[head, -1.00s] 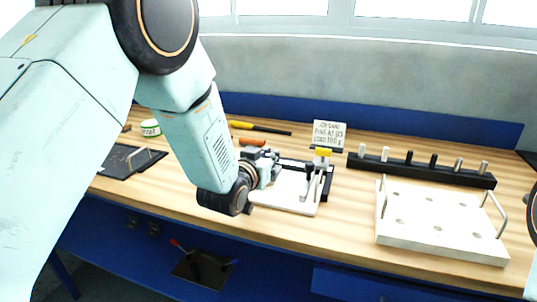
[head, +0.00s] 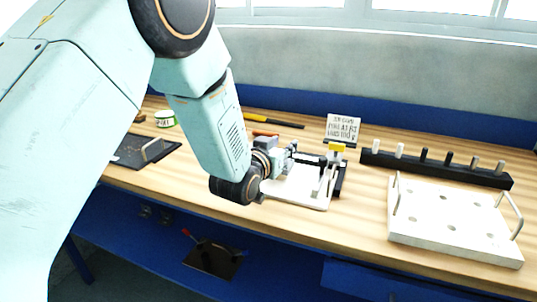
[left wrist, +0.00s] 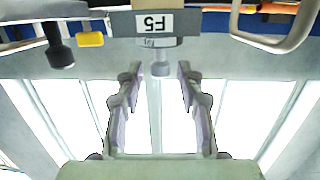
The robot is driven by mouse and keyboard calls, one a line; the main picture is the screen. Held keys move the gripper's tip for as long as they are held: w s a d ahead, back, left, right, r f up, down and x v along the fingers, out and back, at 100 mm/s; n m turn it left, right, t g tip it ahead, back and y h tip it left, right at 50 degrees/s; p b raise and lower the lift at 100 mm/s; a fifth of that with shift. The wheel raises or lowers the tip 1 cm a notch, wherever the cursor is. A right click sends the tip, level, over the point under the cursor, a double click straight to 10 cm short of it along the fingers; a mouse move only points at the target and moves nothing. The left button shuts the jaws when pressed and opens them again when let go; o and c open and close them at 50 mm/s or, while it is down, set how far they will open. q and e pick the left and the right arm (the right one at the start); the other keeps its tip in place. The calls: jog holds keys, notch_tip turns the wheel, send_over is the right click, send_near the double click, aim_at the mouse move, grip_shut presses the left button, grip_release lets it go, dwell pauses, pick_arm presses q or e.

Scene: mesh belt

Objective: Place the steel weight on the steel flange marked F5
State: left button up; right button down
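In the left wrist view, which looks upside down, a block with a white F5 label (left wrist: 152,23) is at the top centre. A grey round steel piece (left wrist: 160,66), with a wider disc behind it, adjoins the block between my fingertips; I cannot tell whether it is the weight or part of the flange. My left gripper (left wrist: 159,72) is open, one finger on each side of that piece, with visible gaps. In the head view my left gripper (head: 303,159) is at the fixture on a white plate (head: 308,196). My right gripper is out of view.
A black rack (head: 437,169) with several pegs stands at the back right. A white holed tray (head: 455,237) with metal handles is in front of it. A sign (head: 342,129) stands behind the fixture. A yellow block (head: 336,147) and a black knob (left wrist: 60,52) are close by.

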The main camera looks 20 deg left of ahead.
pick_arm(q)
jog(key=s+r, duration=0.1)
jog(key=s, duration=1.1)
jog(key=shift+a+r+p, duration=0.35)
jog(key=shift+a, duration=0.1)
jog(key=shift+w, duration=0.15)
